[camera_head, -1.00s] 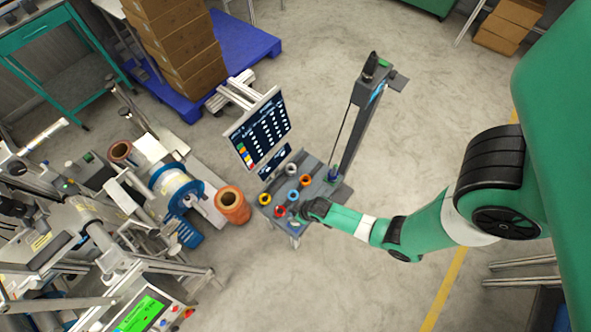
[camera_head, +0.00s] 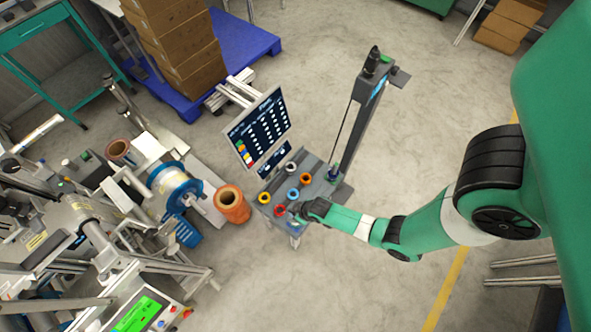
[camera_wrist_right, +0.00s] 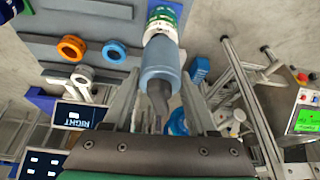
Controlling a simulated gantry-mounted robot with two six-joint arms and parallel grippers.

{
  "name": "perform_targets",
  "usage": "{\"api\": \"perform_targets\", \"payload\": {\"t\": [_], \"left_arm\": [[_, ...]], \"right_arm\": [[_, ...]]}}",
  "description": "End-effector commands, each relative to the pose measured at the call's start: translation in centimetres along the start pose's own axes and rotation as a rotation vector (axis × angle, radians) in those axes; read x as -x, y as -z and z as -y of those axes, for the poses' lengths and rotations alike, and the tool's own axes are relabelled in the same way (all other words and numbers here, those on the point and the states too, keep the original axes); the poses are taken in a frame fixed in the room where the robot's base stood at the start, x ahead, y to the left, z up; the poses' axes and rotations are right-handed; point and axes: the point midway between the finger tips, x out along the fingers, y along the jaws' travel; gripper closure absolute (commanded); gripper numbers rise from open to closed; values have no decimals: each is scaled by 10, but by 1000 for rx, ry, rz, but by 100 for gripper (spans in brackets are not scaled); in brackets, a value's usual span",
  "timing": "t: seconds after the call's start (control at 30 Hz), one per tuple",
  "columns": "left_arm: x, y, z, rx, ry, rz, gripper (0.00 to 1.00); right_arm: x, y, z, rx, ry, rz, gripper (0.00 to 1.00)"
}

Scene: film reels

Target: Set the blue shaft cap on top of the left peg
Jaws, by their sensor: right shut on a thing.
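My right gripper (camera_head: 299,209) is low over the front edge of the small grey stand (camera_head: 318,190). In the right wrist view, its two fingers (camera_wrist_right: 160,85) are closed on a blue-grey cylinder (camera_wrist_right: 160,60) with a green and white band at its far end. I cannot tell for sure whether this is the blue shaft cap. A blue ring (camera_head: 292,193) sits on the stand just beyond the gripper; it also shows in the wrist view (camera_wrist_right: 112,50). I cannot make out which part is the left peg. My left gripper is not in view.
Orange (camera_head: 306,180), white (camera_head: 291,168), yellow (camera_head: 264,198) and red (camera_head: 280,210) rings sit close by on the stand. A screen (camera_head: 258,130) and a tall dark post (camera_head: 362,100) rise behind. A copper-coloured roll (camera_head: 232,205) stands to the left.

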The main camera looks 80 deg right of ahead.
Motion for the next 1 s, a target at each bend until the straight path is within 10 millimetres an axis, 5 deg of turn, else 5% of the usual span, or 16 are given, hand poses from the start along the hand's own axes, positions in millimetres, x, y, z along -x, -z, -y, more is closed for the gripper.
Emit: {"api": "perform_targets", "payload": {"t": [1.0], "left_arm": [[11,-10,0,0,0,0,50]], "right_arm": [[-15,-6,0,0,0,-2,100]]}}
